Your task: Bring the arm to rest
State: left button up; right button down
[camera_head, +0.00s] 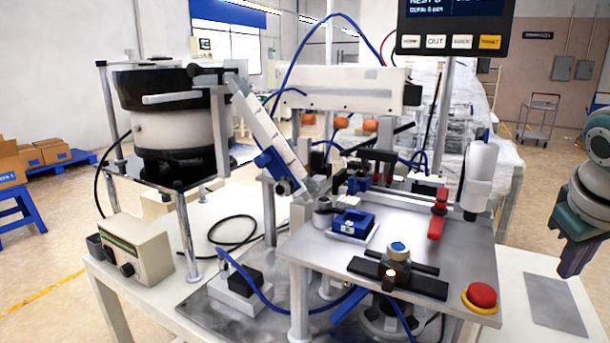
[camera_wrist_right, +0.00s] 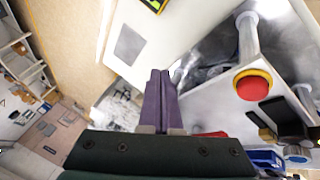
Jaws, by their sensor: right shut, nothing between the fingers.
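My right gripper (camera_head: 572,262) is at the right edge of the head view, beside the machine table and close to the grey plate on the bench. Its dark fingers point down and hold nothing. In the right wrist view its two purple fingers (camera_wrist_right: 158,80) are pressed together, with nothing between them. My right arm (camera_head: 592,195) comes in from the right edge. My left gripper is not in either view.
The machine plate (camera_head: 300,246) carries a red stop button (camera_head: 481,296), a blue block (camera_head: 352,223) and a red clamp (camera_head: 437,215). A bowl feeder (camera_head: 175,130) stands left. A grey plate (camera_head: 555,304) lies on the white bench. Open floor lies behind on the right.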

jog(key=s+a+f+n+y, duration=0.1)
jog(key=s+a+f, duration=0.3)
jog(key=s+a, duration=0.25)
jog(key=s+a+f+n+y, duration=0.1)
jog(key=s+a+f+y, duration=0.1)
jog(key=s+a+f, duration=0.4)
jog(key=s+a+r+y, duration=0.1)
jog(key=s+a+r, duration=0.15)
jog(key=s, duration=0.45)
jog(key=s+a+r+y, duration=0.1)
jog(key=s+a+r, duration=0.15)
jog(key=s, duration=0.35)
notch_tip(320, 180, up, 38)
jog(key=p, duration=3.8)
jog(key=shift+a, duration=0.25)
jog(key=shift+s, duration=0.1)
